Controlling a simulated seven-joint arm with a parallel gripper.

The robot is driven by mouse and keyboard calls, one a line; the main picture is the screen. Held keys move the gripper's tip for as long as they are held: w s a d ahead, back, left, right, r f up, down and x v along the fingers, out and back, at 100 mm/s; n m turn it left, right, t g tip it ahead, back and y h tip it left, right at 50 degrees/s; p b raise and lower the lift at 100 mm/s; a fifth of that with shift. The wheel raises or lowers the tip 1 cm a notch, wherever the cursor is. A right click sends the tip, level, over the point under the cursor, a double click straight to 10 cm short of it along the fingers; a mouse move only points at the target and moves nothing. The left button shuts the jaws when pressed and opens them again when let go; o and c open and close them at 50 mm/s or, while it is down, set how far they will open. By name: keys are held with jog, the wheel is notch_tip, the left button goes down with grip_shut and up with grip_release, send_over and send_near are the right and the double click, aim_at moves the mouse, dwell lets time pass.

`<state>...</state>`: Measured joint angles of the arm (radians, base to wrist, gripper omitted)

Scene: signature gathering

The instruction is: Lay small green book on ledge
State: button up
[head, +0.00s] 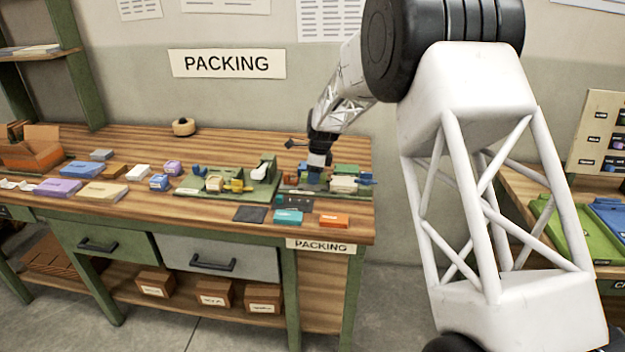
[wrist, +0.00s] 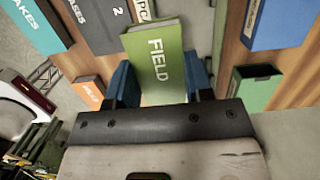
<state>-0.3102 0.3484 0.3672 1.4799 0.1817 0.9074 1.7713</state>
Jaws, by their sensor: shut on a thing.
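The small green book (wrist: 155,45), marked FIELD, is between the two blue fingers of my gripper (wrist: 162,82) in the wrist view. The gripper is shut on it, and the cover with the lettering faces the camera. In the head view my gripper (head: 317,172) is low over the right end of the packing bench, by a green fixture (head: 262,180). I cannot make out the book there. I cannot tell for sure which surface is the ledge.
The bench (head: 230,140) is crowded with books and boxes. A teal book (head: 288,217) and an orange book (head: 334,220) lie near its front edge. The wrist view shows a blue book (wrist: 280,25) and a green open-topped holder (wrist: 255,88) at right.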

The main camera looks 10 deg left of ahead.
jog(key=shift+w+a+f, duration=0.1)
jog(key=shift+w+a, duration=0.15)
jog(key=shift+w, duration=0.5)
jog(key=shift+w+a+f, duration=0.1)
jog(key=shift+w+a, duration=0.15)
jog(key=shift+w, duration=0.45)
jog(key=shift+f, duration=1.7)
jog(key=shift+f, duration=0.4)
